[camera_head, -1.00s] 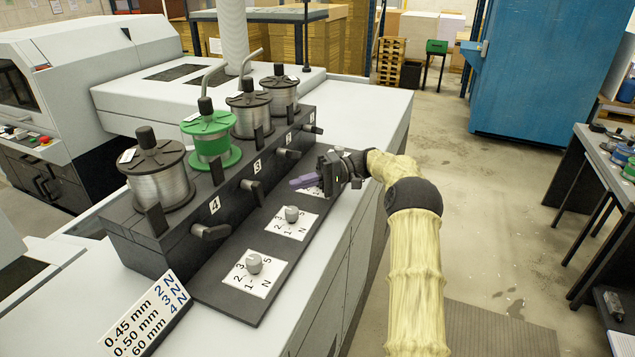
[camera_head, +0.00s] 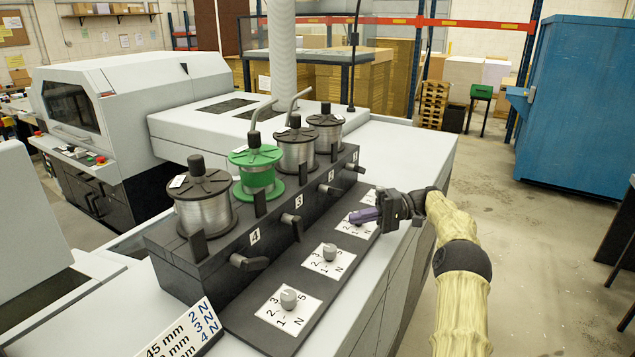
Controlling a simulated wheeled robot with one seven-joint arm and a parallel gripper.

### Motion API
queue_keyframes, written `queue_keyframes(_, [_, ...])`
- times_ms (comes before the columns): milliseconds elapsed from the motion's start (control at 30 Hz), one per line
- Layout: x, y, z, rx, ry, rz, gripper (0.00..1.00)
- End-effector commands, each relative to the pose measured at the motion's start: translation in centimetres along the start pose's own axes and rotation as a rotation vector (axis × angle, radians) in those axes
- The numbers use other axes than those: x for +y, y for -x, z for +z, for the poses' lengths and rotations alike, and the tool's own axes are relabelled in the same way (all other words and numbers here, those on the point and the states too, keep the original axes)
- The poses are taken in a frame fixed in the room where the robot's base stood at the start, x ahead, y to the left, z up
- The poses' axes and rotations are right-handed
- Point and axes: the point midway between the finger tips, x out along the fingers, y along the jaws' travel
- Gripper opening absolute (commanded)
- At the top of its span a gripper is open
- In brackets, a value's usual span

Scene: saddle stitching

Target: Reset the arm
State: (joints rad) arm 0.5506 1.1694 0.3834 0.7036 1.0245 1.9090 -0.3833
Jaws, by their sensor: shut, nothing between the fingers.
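My gripper (camera_head: 368,216) is shut and empty, its purple fingers pointing left. It hangs over or just above a white dial plate (camera_head: 357,226) on the black panel, in front of the spool rack. The gripper hides part of that plate and its knob; I cannot tell whether it touches them. My arm, in a pale yellow cover, reaches in from the lower right.
The black rack (camera_head: 215,265) holds a green spool (camera_head: 256,170) and several grey wire spools, with black levers on its front. Two dial knobs, one in the middle (camera_head: 329,252) and one nearer (camera_head: 289,298), stand on the panel. Open floor lies right; a blue cabinet (camera_head: 580,100) stands behind.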

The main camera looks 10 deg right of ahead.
Motion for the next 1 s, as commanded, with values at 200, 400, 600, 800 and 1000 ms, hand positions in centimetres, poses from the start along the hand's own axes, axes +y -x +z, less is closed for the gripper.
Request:
queue_keyframes(200, [-2.2, 0.1, -0.2, -0.001, 0.001, 0.000, 0.00])
queue_keyframes(400, [-5.3, 0.2, -0.5, -0.004, 0.001, 0.000, 0.00])
queue_keyframes(600, [-7.1, 0.3, -0.6, -0.004, 0.000, 0.000, 0.00])
queue_keyframes(800, [-8.4, 0.5, -0.7, -0.003, 0.000, 0.000, 0.00])
queue_keyframes(1000, [-9.0, 0.5, -0.8, -0.003, 0.000, 0.000, 0.00])
